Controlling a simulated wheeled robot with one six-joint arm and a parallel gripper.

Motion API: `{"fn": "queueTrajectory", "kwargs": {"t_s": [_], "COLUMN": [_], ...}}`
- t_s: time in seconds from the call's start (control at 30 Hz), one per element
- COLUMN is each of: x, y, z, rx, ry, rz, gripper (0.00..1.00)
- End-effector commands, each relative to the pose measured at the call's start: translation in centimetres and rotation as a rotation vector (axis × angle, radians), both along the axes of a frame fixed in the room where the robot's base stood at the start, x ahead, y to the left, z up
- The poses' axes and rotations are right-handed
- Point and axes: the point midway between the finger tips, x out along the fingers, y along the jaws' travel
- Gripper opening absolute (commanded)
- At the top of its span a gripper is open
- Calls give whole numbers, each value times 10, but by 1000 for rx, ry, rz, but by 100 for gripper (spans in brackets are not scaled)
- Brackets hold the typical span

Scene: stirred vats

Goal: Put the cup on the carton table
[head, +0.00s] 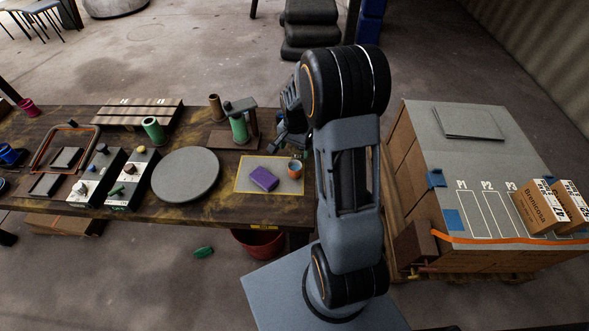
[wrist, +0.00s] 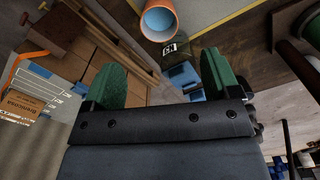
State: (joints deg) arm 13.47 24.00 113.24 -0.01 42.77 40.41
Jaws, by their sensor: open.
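The cup (head: 295,169) is small and orange-brown with a blue inside. It stands on the right part of a grey, yellow-edged mat (head: 245,184) on the workbench. In the wrist view the cup (wrist: 158,22) shows at the top edge, partly cut off, beyond the fingertips. My gripper (wrist: 163,82) is open, with green finger pads wide apart and nothing between them.
A purple block (head: 264,179) lies beside the cup. A green cylinder fixture (head: 239,128) stands behind the mat, and a round grey plate (head: 186,174) is to its left. Two Brenicosa boxes (head: 537,208) sit at the carton table's right; slots P1 to P3 look empty.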

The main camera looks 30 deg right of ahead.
Motion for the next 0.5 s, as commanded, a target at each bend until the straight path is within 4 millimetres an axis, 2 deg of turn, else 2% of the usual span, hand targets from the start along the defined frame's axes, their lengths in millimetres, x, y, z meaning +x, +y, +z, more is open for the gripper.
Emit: {"fn": "queueTrajectory", "kwargs": {"t_s": [0.03, 0.2, 0.33, 0.5], "x": [-1, -1, -1, -1], "y": [0, 0, 0, 0], "z": [-11, -40, -54, -63], "rx": [2, 1, 0, 0], "ry": [6, 4, 3, 0], "rz": [-1, 0, 0, 1], "gripper": [82, 82, 82, 82]}}
